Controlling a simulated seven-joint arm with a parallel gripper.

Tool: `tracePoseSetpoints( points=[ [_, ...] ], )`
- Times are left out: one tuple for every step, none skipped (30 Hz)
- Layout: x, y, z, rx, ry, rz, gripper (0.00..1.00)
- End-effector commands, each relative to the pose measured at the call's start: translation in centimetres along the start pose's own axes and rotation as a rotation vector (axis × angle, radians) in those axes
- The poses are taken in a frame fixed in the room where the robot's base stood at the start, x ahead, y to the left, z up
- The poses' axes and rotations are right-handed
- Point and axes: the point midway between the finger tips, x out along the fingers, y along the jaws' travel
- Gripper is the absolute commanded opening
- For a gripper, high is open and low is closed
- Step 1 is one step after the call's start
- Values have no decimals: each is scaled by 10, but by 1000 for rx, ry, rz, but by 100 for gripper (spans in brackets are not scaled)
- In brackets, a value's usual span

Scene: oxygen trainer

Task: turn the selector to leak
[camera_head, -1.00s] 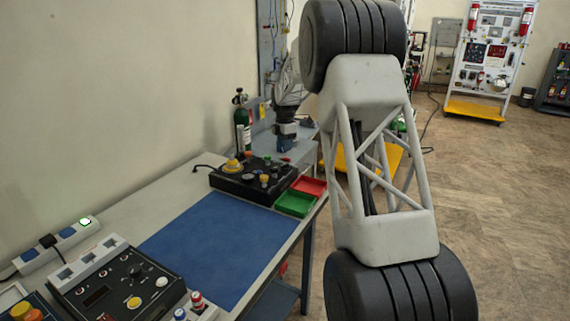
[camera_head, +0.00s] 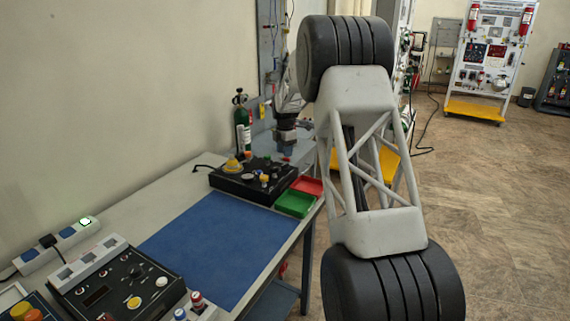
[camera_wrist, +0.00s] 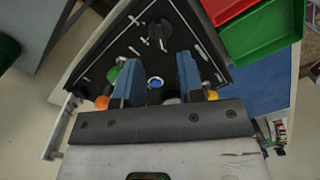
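The black trainer panel (camera_head: 232,184) lies on the far end of the bench and fills the upper middle of the wrist view (camera_wrist: 121,47). A dark rotary knob (camera_wrist: 158,32), likely the selector, sits on it with white marks around it; the lettering is too small to read. My gripper (camera_wrist: 159,62) is open, with two blue fingers apart and nothing between them. It is above the panel, with the knob ahead of the fingertips in the wrist view. In the head view my gripper (camera_head: 287,150) hangs behind the panel's far right side.
A red tray (camera_head: 309,185) and a green tray (camera_head: 294,203) sit right of the panel. A green cylinder (camera_head: 241,125) stands behind it. Other knobs and buttons crowd the panel near my fingers. The blue mat (camera_head: 215,240) is clear. Another control box (camera_head: 120,285) is nearer.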

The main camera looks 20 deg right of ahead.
Motion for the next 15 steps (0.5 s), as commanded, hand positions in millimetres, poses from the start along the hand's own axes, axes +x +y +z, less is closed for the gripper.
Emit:
tracePoseSetpoints(
  points=[
    [6,0,0,0,0,-1,36],
    [10,0,0,0,1,-1,36],
    [15,0,0,0,1,-2,36],
    [18,0,0,0,1,-2,36],
    [22,0,0,0,1,-2,36],
    [27,0,0,0,1,-1,36],
    [31,0,0,0,0,-1,36],
    [34,0,0,0,0,-1,36],
    [39,0,0,0,1,-1,36],
    [42,0,0,0,1,-1,36],
    [45,0,0,0,1,-1,36],
    [48,0,0,0,0,-1,36],
    [50,0,0,0,0,0,36],
    [52,0,0,0,0,0,36],
    [54,0,0,0,0,0,36]
  ],
)
